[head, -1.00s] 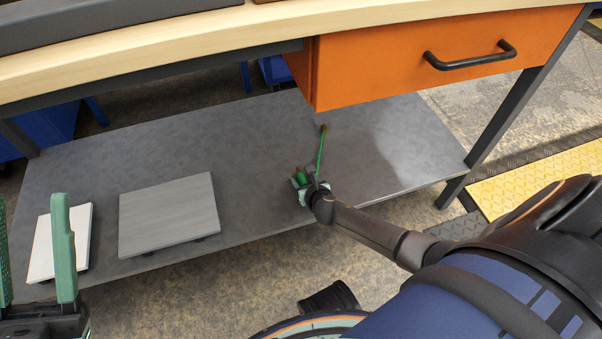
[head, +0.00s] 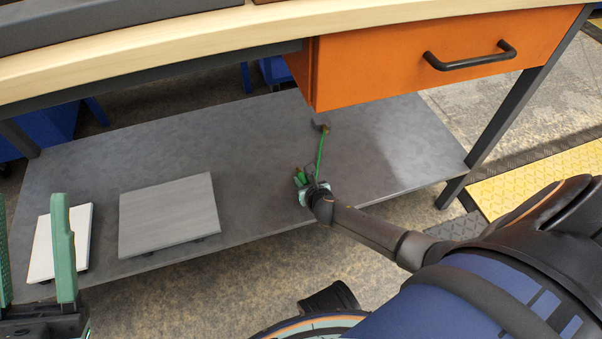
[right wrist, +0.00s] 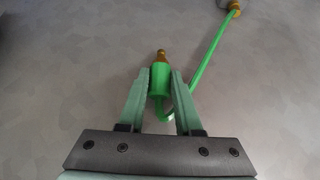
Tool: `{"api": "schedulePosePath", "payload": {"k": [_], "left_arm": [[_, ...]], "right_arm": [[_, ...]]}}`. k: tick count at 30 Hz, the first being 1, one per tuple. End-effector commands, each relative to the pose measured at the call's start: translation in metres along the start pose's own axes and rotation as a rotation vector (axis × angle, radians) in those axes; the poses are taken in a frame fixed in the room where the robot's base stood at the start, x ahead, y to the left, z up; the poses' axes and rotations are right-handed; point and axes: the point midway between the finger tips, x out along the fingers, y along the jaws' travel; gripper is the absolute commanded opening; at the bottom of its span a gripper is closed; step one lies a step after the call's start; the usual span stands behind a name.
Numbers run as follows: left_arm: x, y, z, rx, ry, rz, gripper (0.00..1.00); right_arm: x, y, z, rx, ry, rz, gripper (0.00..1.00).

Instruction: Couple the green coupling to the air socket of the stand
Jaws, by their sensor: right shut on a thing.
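My right gripper (head: 305,172) is low over the grey shelf under the bench. It is shut on the green coupling (head: 298,178). In the right wrist view the green coupling (right wrist: 158,80), with its brass tip (right wrist: 161,56), points away between the fingers of my right gripper (right wrist: 161,72). A green hose (right wrist: 207,58) loops from behind the coupling to a brass fitting (right wrist: 233,8) at a small grey part, cut off by the picture's top edge. My left gripper (head: 32,200) is at the left edge, fingers apart and empty. I cannot make out the stand or its air socket.
The grey shelf (head: 260,140) carries a grey board (head: 168,215) and a white board (head: 58,243) at left. An orange drawer (head: 430,55) with a black handle hangs above the shelf. A dark table leg (head: 520,110) stands at right. The shelf around my right gripper is mostly clear.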

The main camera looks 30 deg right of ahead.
Motion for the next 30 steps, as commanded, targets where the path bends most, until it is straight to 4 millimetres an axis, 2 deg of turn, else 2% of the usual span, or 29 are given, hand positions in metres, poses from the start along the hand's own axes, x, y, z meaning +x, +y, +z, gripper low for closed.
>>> {"api": "schedulePosePath", "payload": {"k": [25, 30], "left_arm": [[0.038, -0.028, -0.046, -0.036, 0.033, -0.018, 0.5], [0.041, -0.031, -0.051, -0.042, 0.039, -0.022, 0.5]], "right_arm": [[-0.032, 0.0, 0.047, -0.001, -0.001, 0.0, 0.0], [-0.034, 0.0, 0.05, 0.0, 0.0, 0.0, 0.0]]}}
